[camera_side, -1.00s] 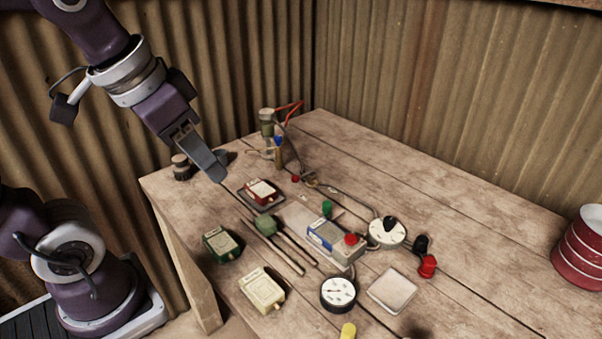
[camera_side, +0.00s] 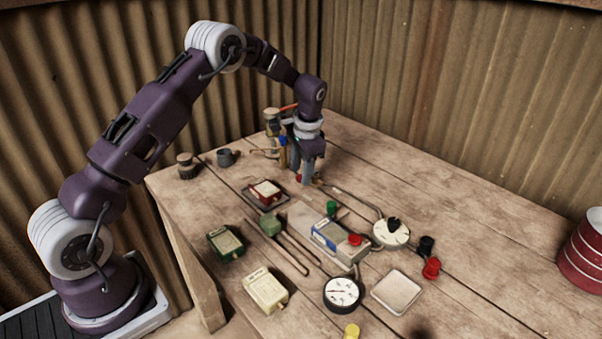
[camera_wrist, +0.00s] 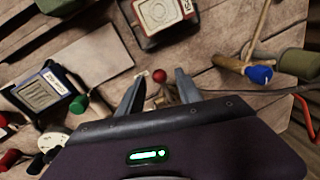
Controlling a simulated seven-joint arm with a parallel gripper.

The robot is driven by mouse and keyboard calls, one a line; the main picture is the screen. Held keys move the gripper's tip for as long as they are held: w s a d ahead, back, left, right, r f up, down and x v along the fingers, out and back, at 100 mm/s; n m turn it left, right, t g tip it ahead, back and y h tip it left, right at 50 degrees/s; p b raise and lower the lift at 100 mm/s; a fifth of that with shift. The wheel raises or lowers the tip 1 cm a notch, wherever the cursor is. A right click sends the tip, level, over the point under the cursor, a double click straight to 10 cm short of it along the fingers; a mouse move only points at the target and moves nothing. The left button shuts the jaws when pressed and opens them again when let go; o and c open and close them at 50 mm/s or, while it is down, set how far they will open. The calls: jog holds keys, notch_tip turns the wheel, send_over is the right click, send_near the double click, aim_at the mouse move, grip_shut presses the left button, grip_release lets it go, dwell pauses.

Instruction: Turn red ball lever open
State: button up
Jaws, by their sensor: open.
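The red ball of the lever (camera_wrist: 159,75) shows in the wrist view between the fingers of my gripper (camera_wrist: 159,78), with a gap on either side of it. Its thin stem runs down toward my gripper body, which hides part of it. In the side view my gripper (camera_side: 306,181) points down at the back of the table, and the red ball (camera_side: 299,178) is a small spot beside the fingers. The fingers are apart and hold nothing. I cannot tell from the side view how far the lever is turned.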

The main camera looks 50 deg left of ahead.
jog(key=shift+a+f, duration=0.1)
jog(key=shift+f, duration=0.5)
grip_shut()
dwell(1.0)
